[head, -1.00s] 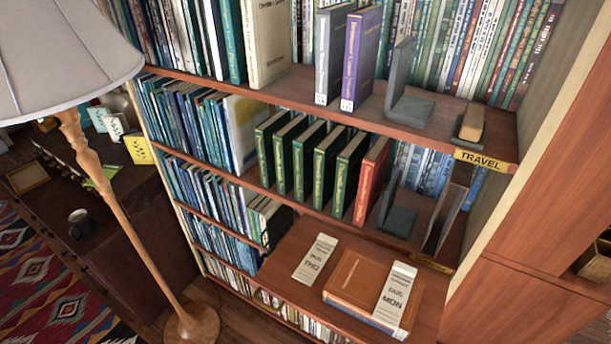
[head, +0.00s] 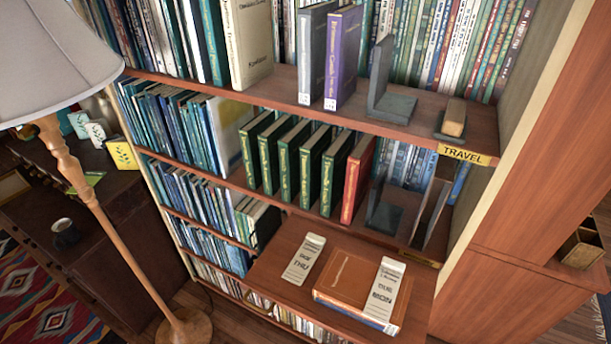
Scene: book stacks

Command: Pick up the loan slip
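Two pale paper slips show in the head view on the pull-out shelf (head: 272,272) at the bottom centre. One slip, marked THU (head: 304,258), lies flat on the bare wood. The other slip, marked DUE MON (head: 386,293), lies on the right part of a brown book's cover (head: 339,276). The book lies flat on the shelf. Neither of my grippers is in view.
Above stand green books (head: 285,158), a red book (head: 357,178), a grey bookend (head: 383,212) and a TRAVEL label (head: 464,155). A floor lamp (head: 88,190) stands at left. A wooden side panel (head: 520,170) rises at right.

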